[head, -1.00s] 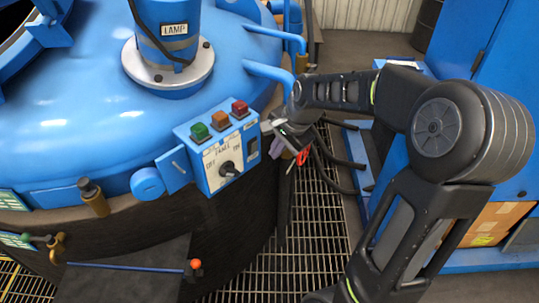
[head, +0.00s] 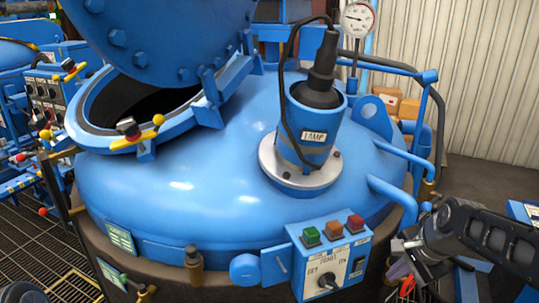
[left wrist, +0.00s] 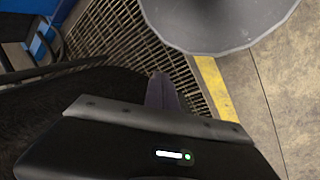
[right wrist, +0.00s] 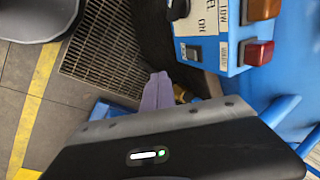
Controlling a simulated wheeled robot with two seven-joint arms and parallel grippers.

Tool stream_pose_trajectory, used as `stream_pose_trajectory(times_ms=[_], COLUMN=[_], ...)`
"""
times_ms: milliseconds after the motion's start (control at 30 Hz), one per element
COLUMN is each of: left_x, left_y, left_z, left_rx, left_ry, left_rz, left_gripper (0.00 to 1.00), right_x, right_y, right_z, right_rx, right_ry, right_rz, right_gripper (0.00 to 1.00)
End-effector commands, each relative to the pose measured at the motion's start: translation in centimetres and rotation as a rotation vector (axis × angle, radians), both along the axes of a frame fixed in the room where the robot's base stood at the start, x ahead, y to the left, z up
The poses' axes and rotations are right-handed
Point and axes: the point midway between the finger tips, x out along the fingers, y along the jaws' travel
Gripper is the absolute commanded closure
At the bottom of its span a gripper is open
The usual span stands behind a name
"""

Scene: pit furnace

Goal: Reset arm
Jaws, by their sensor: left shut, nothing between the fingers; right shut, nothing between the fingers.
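My right gripper (head: 398,270) is just right of the blue control panel (head: 331,258) on the furnace, low in the head view. Its purple fingers (right wrist: 157,92) are closed together and empty in the right wrist view. The panel's edge (right wrist: 222,55) shows close above them there, with a gap in the picture. My left gripper's purple fingers (left wrist: 162,92) are shut and empty in the left wrist view, over a floor grating (left wrist: 125,45). I cannot make out the left gripper in the head view.
The blue furnace (head: 210,185) fills the middle, its hatch lid (head: 160,35) raised over a dark opening. A lamp housing (head: 310,125) stands on top. Blue pipes (head: 395,200) run close above my right gripper. Open concrete floor (head: 490,185) lies at the right.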

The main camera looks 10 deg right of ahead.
Motion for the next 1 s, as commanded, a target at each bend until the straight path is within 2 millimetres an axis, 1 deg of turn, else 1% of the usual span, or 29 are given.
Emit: stream_pose_trajectory(times_ms=[67, 133, 167, 233, 267, 367, 400, 467, 500, 567, 600, 667, 700, 767, 800, 900, 1000], left_x=[0.0, 0.0, 0.0, 0.0, 0.0, 0.0, 0.0, 0.0, 0.0, 0.0, 0.0, 0.0, 0.0, 0.0, 0.0, 0.0, 0.0], left_y=[0.0, 0.0, 0.0, 0.0, 0.0, 0.0, 0.0, 0.0, 0.0, 0.0, 0.0, 0.0, 0.0, 0.0, 0.0, 0.0, 0.0], left_z=[0.0, 0.0, 0.0, 0.0, 0.0, 0.0, 0.0, 0.0, 0.0, 0.0, 0.0, 0.0, 0.0, 0.0, 0.0, 0.0, 0.0], left_rx=[0.000, 0.000, 0.000, 0.000, 0.000, 0.000, 0.000, 0.000, 0.000, 0.000, 0.000, 0.000, 0.000, 0.000, 0.000, 0.000, 0.000], left_ry=[0.000, 0.000, 0.000, 0.000, 0.000, 0.000, 0.000, 0.000, 0.000, 0.000, 0.000, 0.000, 0.000, 0.000, 0.000, 0.000, 0.000], left_rz=[0.000, 0.000, 0.000, 0.000, 0.000, 0.000, 0.000, 0.000, 0.000, 0.000, 0.000, 0.000, 0.000, 0.000, 0.000, 0.000, 0.000], left_gripper=[1.00, 1.00, 1.00, 1.00, 1.00, 1.00, 1.00, 1.00, 1.00, 1.00, 1.00, 1.00, 1.00, 1.00, 1.00, 1.00, 1.00], right_x=[0.2, 0.7, 1.0, 1.7, 1.9, 2.5, 2.4, 1.7, 0.9, -0.7, -2.1, -4.6, -6.3, -9.0, -10.7, -13.9, -15.7], right_y=[0.4, 1.2, 1.8, 3.4, 4.2, 8.0, 9.8, 12.8, 14.8, 17.8, 19.9, 22.8, 24.5, 26.8, 28.0, 30.2, 31.3], right_z=[-0.7, -2.0, -2.8, -5.2, -6.6, -11.9, -14.4, -18.1, -20.6, -24.1, -26.2, -29.2, -30.8, -32.8, -33.8, -35.4, -36.1], right_rx=[-0.001, -0.006, -0.009, -0.017, -0.020, -0.032, -0.036, -0.039, -0.039, -0.039, -0.036, -0.032, -0.029, -0.024, -0.021, -0.017, -0.018], right_ry=[0.005, 0.012, 0.015, 0.024, 0.030, 0.044, 0.049, 0.055, 0.058, 0.059, 0.058, 0.055, 0.051, 0.045, 0.040, 0.028, 0.018], right_rz=[0.018, 0.055, 0.078, 0.148, 0.185, 0.338, 0.409, 0.517, 0.593, 0.704, 0.778, 0.886, 0.952, 1.040, 1.093, 1.188, 1.242], right_gripper=[1.00, 1.00, 1.00, 1.00, 1.00, 1.00, 1.00, 1.00, 1.00, 1.00, 1.00, 1.00, 1.00, 1.00, 1.00, 1.00, 1.00])
